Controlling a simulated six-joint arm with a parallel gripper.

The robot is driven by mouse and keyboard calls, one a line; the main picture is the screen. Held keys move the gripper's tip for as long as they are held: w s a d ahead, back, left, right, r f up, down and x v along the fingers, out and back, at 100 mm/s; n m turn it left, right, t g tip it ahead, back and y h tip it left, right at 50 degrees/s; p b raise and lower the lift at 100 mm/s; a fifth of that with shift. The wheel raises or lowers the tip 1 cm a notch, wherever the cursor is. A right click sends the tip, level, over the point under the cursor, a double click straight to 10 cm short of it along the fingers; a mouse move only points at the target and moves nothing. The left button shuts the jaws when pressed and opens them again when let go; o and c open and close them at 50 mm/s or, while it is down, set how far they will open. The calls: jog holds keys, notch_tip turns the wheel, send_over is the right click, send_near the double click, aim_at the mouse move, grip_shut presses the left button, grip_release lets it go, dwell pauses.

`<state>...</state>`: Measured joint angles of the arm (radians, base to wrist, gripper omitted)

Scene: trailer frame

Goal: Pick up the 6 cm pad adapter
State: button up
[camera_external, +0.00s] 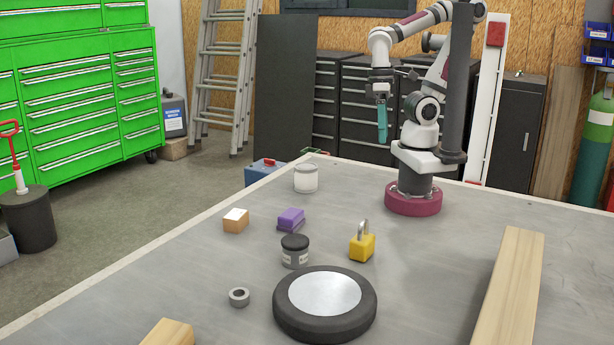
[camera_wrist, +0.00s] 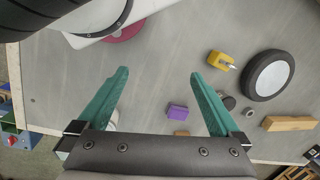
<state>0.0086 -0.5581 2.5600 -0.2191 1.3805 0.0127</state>
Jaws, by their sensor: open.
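No label marks the pad adapter. A small grey ring (camera_external: 239,297) with a central hole lies flat on the grey table, left of a large black disc with a silver top (camera_external: 325,293); it may be the adapter, but I cannot tell for certain. The ring also shows in the wrist view (camera_wrist: 249,112), right of my fingers, with the disc (camera_wrist: 268,75) above it. My gripper (camera_external: 382,120) has teal fingers and hangs high above the far side of the table, well away from the ring. In the wrist view my gripper (camera_wrist: 159,73) is open and empty.
A dark-lidded jar (camera_external: 295,252), a yellow padlock (camera_external: 362,246), a purple block (camera_external: 291,219), an orange block (camera_external: 236,224) and a white can (camera_external: 306,179) stand on the table (camera_external: 180,270). A wooden beam (camera_external: 509,290) lies at the right, a wood block (camera_external: 168,333) at the front.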

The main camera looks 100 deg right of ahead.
dwell(0.4)
jog(key=w+d+f+n+g+h, duration=0.2)
jog(key=w+d+n+h, duration=0.3)
jog(key=n, duration=0.4)
jog(key=n+t+h, duration=0.4)
jog(key=n+t, duration=1)
jog(key=n, duration=1.2)
send_over(308, 245)
jog(key=f, duration=1.1)
jog(key=shift+d+f, duration=0.15)
jog(key=shift+d, duration=0.05)
notch_tip(308, 245, down, 6)
jog(key=shift+f, duration=0.15)
jog(key=x, duration=0.3)
grip_shut()
